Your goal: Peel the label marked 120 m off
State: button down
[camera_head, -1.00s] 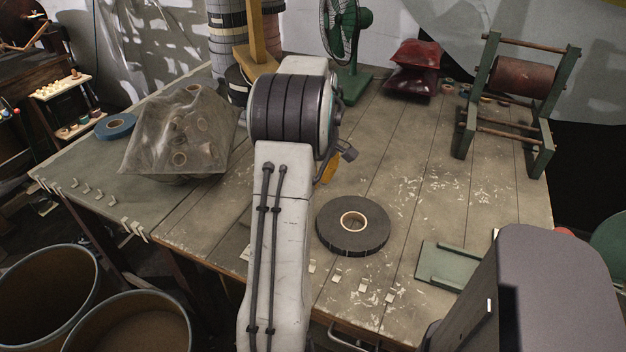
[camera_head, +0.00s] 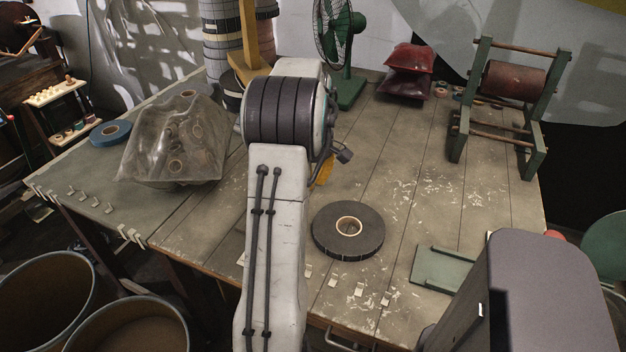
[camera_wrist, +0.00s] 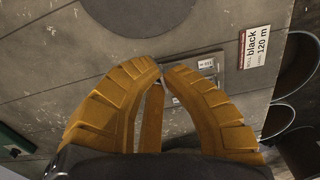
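In the wrist view a white label with a red stripe, reading "black 120 m" (camera_wrist: 256,45), is at the table's edge, upper right. A bit of yellow finger shows behind my arm in the head view (camera_head: 324,172); the rest is hidden. A black tape roll (camera_head: 322,236) lies flat on the table, right of my arm. The small tags along the front edge are unreadable in the head view.
A smaller white tag (camera_wrist: 207,63) sits on a grey plate beyond the fingertips. A green tray (camera_head: 432,268) lies right of the roll. A plastic-covered bundle (camera_head: 150,150) is at left, a green winding frame (camera_head: 530,150) at back right. Bins (camera_head: 35,290) stand below the table.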

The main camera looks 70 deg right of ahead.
jog(key=shift+r+p, duration=0.9)
jog(key=shift+r, duration=0.2)
